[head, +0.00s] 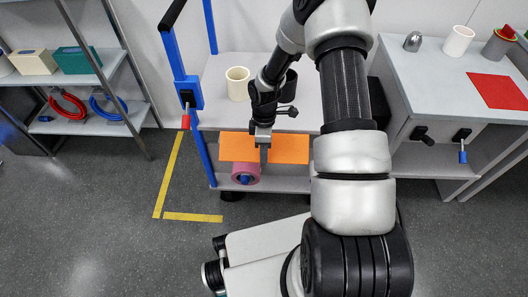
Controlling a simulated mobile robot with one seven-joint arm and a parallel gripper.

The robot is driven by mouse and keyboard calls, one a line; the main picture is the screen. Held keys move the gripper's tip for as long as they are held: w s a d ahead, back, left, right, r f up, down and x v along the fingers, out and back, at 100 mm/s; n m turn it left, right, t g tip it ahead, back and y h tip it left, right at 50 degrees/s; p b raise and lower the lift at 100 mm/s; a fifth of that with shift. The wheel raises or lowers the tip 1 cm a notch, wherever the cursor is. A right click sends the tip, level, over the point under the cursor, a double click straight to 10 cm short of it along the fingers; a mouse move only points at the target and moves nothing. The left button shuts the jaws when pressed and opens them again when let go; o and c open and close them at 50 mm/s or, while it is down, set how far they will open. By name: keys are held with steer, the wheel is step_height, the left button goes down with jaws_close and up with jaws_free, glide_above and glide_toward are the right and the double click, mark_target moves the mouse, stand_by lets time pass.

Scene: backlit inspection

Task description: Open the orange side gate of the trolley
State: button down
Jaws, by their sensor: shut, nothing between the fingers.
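The trolley has blue posts (196,116) and grey shelves (292,185). Its orange side gate (290,149) is a flat panel seen between the upper and lower shelves; my gripper crosses in front of its middle. My gripper (263,158) points down at the orange panel, with its fingers shut and empty. I cannot tell whether the fingertips touch the panel. My forearm hides the trolley's right side and anything at the panel's right end.
A pink roll (246,173) lies on the lower shelf below the panel. A cream mug (237,84) and a dark mug (289,86) stand on top. A grey bench (450,85) is at right, a shelf rack (85,123) at left. Floor left of the trolley is clear.

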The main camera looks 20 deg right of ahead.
steer(key=shift+w+d+f, duration=0.1)
steer(key=shift+w+f, duration=0.05)
steer(key=shift+f, duration=0.75)
